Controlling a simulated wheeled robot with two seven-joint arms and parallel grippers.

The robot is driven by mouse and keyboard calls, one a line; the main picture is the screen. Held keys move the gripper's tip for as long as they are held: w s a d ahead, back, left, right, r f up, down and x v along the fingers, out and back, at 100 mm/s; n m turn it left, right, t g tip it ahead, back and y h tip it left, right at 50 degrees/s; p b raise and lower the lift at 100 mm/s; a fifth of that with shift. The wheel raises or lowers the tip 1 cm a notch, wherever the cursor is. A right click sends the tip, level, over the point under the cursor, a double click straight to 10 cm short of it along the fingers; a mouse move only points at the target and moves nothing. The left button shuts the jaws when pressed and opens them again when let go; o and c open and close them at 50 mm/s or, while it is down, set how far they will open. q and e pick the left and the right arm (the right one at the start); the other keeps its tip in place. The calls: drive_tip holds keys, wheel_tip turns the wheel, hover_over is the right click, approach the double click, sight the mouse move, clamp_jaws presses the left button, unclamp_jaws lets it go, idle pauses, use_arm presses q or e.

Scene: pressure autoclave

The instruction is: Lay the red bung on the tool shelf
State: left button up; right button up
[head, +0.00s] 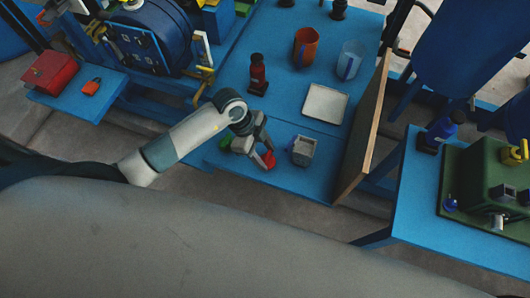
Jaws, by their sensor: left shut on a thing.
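My left gripper (259,154) reaches in from the left over the front part of the blue table (230,171). It is shut on a small red piece, the red bung (268,160), which shows between and just past the fingertips. The fingers hide part of the bung, and I cannot tell whether it touches the table top. A small blue shelf (101,103) at the left carries a red box (50,72) and an orange padlock-like piece (92,87). No label shows which surface is the tool shelf. My right gripper is not in view.
A grey square cup (302,150) stands just right of my left gripper. An upright wooden board (362,135) edges the table's right side.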

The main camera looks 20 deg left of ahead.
use_arm(q)
drive_tip(key=shift+f, duration=0.15)
drive_tip(key=o, duration=1.3)
drive_tip(key=shift+a+r, duration=0.2)
drive_tip(key=shift+r, duration=0.45)
drive_tip(key=v, duration=1.1)
drive_tip(key=shift+b, duration=0.35)
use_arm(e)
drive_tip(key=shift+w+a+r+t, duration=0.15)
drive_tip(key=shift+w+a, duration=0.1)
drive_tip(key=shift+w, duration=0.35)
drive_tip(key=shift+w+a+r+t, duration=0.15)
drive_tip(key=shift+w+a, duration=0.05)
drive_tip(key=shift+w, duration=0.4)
